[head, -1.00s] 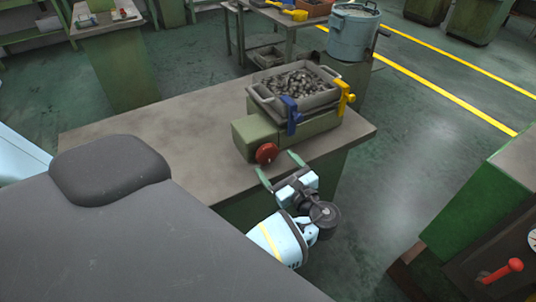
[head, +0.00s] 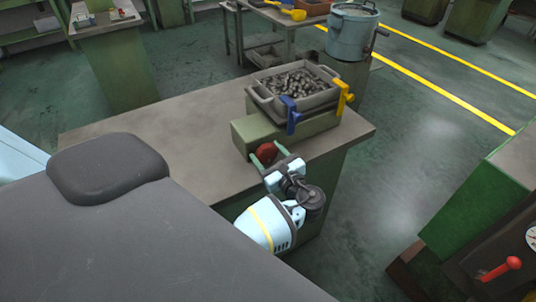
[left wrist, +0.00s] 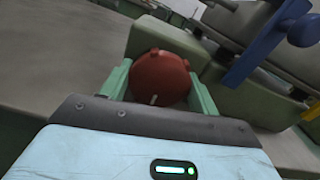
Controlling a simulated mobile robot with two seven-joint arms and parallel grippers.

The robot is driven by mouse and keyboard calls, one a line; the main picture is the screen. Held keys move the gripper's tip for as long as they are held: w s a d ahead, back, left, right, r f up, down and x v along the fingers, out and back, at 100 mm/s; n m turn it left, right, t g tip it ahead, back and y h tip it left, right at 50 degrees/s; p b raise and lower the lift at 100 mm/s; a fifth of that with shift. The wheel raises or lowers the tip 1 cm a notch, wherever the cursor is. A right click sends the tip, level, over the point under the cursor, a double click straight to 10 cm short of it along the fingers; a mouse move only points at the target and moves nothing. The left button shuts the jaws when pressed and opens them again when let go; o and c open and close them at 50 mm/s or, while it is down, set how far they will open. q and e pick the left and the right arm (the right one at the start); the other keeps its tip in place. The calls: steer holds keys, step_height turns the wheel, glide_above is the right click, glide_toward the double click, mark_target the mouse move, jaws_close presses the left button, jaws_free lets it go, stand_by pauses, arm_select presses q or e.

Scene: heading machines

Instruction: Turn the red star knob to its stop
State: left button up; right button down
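The red star knob (head: 266,152) is on the near end of the green machine block (head: 254,131) on the workbench. My left gripper (head: 268,153) has its two green fingers on either side of the knob. In the left wrist view the knob (left wrist: 159,78) sits between the spread fingers (left wrist: 159,90), with a white mark low on its face. The fingers look open around it; whether either one touches it is hard to tell. My right gripper is not in view.
A tray of metal parts (head: 262,92) sits on the block, with a blue lever (head: 291,115) and a yellow lever (head: 343,96) beside it. The bench top (head: 170,125) is clear to the left. A green machine with a red handle (head: 500,268) stands at lower right.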

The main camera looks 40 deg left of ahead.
arm_select(q)
steer(key=shift+c, duration=0.8)
steer(key=shift+r+p, duration=0.15)
steer(key=shift+p, duration=0.15)
steer(key=shift+r+m+p, duration=0.2)
steer(key=shift+m+p, duration=0.6)
steer(key=shift+m, duration=0.6)
steer(key=shift+f+m+p, duration=0.15)
steer(key=shift+m+p, duration=0.2)
steer(key=shift+m, duration=0.05)
steer(key=shift+f+m, duration=0.15)
steer(key=shift+m, duration=0.55)
steer(key=shift+f+m, duration=0.1)
steer(key=shift+m, duration=0.8)
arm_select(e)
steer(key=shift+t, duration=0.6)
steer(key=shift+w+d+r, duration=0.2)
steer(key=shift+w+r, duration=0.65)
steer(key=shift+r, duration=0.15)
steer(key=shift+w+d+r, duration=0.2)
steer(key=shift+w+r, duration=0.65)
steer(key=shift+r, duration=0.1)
arm_select(q)
steer(key=o, duration=1)
